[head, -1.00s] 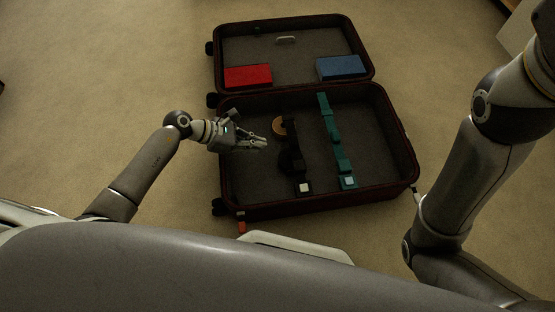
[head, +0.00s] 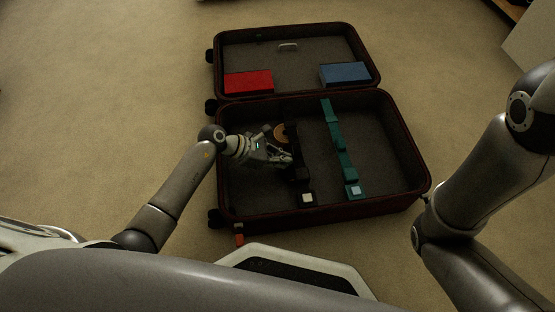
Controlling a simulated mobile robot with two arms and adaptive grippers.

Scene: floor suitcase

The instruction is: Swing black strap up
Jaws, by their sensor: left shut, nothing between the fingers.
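The black strap (head: 303,182) lies lengthwise in the near half of the open suitcase (head: 330,214), left of its middle. A pale square shows at the strap's near end. My left gripper (head: 289,160) is shut and empty, low over the left part of the near half. Its fingertips are at the strap's left side; I cannot tell whether they touch it. A teal strap (head: 340,147) lies to the right, roughly parallel to the black one. My right gripper is out of view; only my right arm shows at the right.
A red box (head: 248,82) and a blue box (head: 345,73) lie in the far half. The suitcase walls surround the straps. The right part of the near half is bare.

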